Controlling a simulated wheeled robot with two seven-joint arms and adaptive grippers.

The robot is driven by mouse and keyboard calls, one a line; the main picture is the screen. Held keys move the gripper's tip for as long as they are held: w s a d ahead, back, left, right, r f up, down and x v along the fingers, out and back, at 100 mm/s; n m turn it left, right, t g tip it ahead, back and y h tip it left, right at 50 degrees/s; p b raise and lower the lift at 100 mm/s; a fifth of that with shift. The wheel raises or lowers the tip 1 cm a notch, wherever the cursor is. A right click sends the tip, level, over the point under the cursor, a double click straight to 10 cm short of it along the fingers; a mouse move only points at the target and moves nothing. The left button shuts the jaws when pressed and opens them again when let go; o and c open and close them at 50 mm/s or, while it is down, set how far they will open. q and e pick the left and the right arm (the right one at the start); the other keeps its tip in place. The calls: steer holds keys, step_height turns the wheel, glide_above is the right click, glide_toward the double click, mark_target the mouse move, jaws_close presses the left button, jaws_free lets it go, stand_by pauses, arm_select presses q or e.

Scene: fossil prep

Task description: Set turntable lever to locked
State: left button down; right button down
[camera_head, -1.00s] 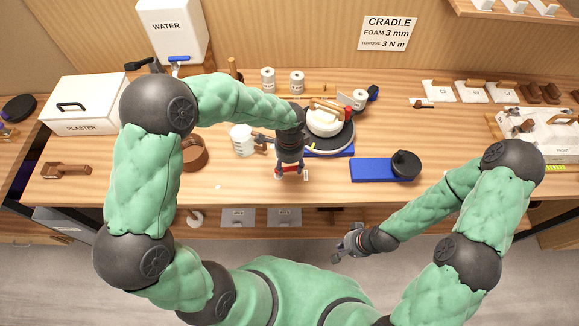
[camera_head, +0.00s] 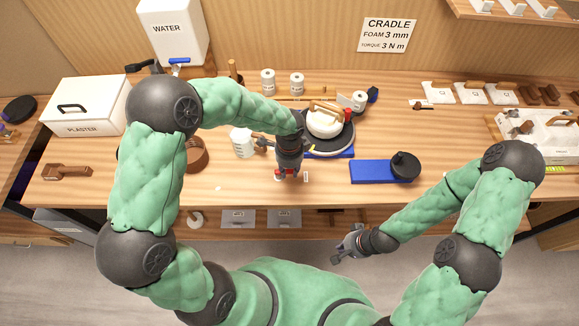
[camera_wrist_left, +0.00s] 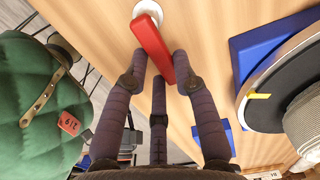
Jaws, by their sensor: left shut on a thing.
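The red turntable lever (camera_wrist_left: 152,45) extends from a round white pivot (camera_wrist_left: 147,10) at the bench's front edge in the left wrist view. My left gripper (camera_wrist_left: 160,68) is shut on the lever, with fingers on both sides of it. In the head view my left gripper (camera_head: 287,172) points down at the front edge and hides most of the lever. The turntable (camera_head: 338,143) is a dark disc on a blue base just behind and to the right, with a pale jacket-like object on top. My right gripper (camera_head: 350,245) is away in front of the bench; its finger opening is unclear.
A blue mat (camera_head: 368,172) with a dark round object (camera_head: 405,165) lies right of the turntable. A white cup (camera_head: 241,143) and a brown ring-shaped container (camera_head: 196,155) stand to the left. The bench front between the left gripper and the blue mat is mostly clear.

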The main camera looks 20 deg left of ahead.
mark_target(289, 173)
stand_by(0.3)
arm_select(q)
steer(key=c, duration=1)
jaws_free()
step_height(289, 173, up, 12)
steer(key=shift+s, duration=0.1)
